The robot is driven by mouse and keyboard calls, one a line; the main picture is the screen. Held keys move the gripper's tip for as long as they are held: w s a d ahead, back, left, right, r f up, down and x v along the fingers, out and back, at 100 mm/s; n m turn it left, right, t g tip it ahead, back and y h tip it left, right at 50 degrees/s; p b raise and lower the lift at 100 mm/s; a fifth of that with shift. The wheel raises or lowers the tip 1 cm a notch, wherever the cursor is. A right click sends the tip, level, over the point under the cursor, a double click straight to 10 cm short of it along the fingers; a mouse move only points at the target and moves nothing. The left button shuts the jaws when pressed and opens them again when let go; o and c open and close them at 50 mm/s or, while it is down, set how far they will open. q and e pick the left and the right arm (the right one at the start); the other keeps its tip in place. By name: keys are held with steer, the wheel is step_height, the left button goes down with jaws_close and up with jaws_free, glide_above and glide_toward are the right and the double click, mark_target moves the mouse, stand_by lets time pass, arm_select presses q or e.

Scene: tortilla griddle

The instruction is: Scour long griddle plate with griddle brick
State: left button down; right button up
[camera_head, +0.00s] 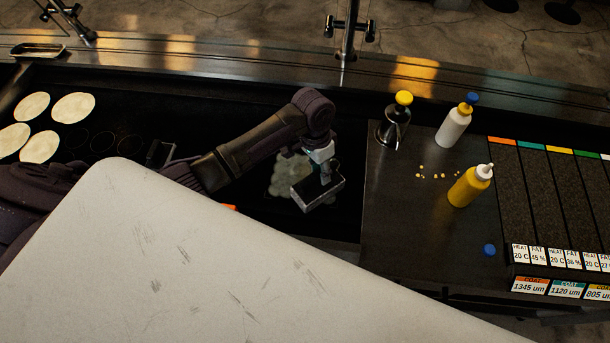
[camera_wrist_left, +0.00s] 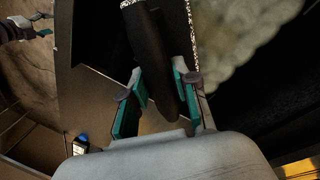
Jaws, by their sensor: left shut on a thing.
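The long griddle plate (camera_head: 230,112) is a dark surface stretching across the left and middle of the head view. A pale, cloudy patch (camera_head: 283,186) lies on its right part and also shows in the left wrist view (camera_wrist_left: 232,45). My left gripper (camera_head: 322,165) is shut on the handle of the griddle brick (camera_head: 318,192), a grey block held over or on the patch's right side. I cannot tell whether it touches the plate. In the left wrist view the black handle (camera_wrist_left: 148,50) sits between the teal fingertips. My right gripper (camera_wrist_left: 42,24) shows small at the top left there.
Several tortillas (camera_head: 73,107) lie at the plate's left end. On the right counter (camera_head: 400,230) stand a dark yellow-capped bottle (camera_head: 396,125), a white bottle (camera_head: 455,125) and a yellow bottle (camera_head: 470,186). A large pale scratched panel (camera_head: 190,260) blocks the near side.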

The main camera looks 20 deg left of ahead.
arm_select(q)
steer(key=shift+s+a+f, duration=0.1)
steer(key=shift+s+a, duration=0.2)
steer(key=shift+a, duration=0.45)
steer(key=shift+s+a+f, duration=0.1)
steer(key=shift+s+a, duration=0.15)
steer(key=shift+a, duration=0.5)
steer(key=shift+s+a, duration=0.1)
steer(key=shift+a, duration=0.2)
steer(key=a, duration=0.2)
steer(key=s+a, duration=0.1)
steer(key=a, duration=0.1)
steer(key=shift+s+a+r, duration=0.1)
steer(key=shift+s+a, duration=0.05)
steer(key=shift+s+a+r, duration=0.15)
steer(key=shift+a, duration=1)
steer(key=shift+d, duration=0.15)
